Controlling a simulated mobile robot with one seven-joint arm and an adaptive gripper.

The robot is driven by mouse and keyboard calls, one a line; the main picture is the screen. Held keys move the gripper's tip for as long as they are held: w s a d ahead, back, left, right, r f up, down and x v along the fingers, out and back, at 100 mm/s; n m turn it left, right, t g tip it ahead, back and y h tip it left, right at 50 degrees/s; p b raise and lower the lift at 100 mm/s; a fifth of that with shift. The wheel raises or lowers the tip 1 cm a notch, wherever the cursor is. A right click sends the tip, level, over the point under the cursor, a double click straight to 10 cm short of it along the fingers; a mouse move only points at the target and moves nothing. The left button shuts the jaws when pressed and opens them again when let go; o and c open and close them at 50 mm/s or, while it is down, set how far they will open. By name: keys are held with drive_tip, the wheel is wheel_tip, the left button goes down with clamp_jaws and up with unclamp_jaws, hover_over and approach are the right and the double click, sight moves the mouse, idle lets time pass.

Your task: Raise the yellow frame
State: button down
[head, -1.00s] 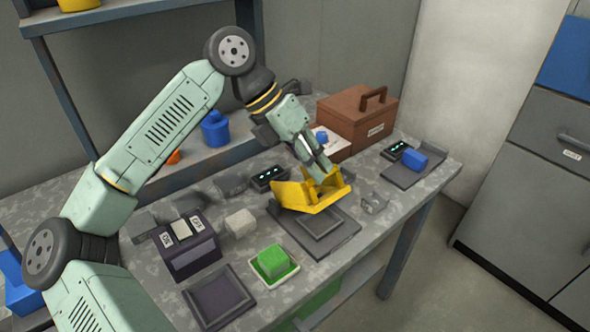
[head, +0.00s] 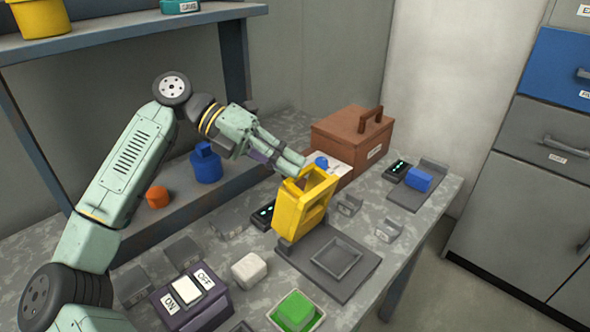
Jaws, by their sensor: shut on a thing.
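The yellow frame (head: 296,212) stands steeply tilted, near upright, at the far left side of a dark grey base plate (head: 300,264). Its lower edge is close to the plate's left edge. My gripper (head: 296,168) is at the frame's upper edge and shut on it. The fingertips are partly hidden by the frame. A shallow square recess (head: 336,257) on the plate lies open and empty to the right of the frame.
A green block (head: 296,309) sits in a tray in front. A white block (head: 249,270) and an ON/OFF switch box (head: 190,297) stand to the left. A brown toolbox (head: 350,135) stands behind; a blue block (head: 418,179) is at right.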

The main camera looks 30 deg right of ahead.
drive_tip(key=shift+g, duration=0.6)
drive_tip(key=shift+w+a+f+b, duration=0.25)
drive_tip(key=shift+w+f+b, duration=0.05)
drive_tip(key=shift+w+f, duration=0.35)
drive_tip(key=shift+w+a+f+b, duration=0.3)
drive_tip(key=shift+w+f, duration=0.3)
drive_tip(key=shift+w, duration=0.2)
drive_tip(key=shift+w+a+f+b, duration=0.25)
drive_tip(key=shift+w+f, duration=0.35)
drive_tip(key=shift+w, duration=0.1)
drive_tip(key=c, duration=1.7)
unclamp_jaws()
drive_tip(key=shift+f, duration=0.1)
drive_tip(key=shift+w+r, duration=0.2)
drive_tip(key=shift+r, duration=0.1)
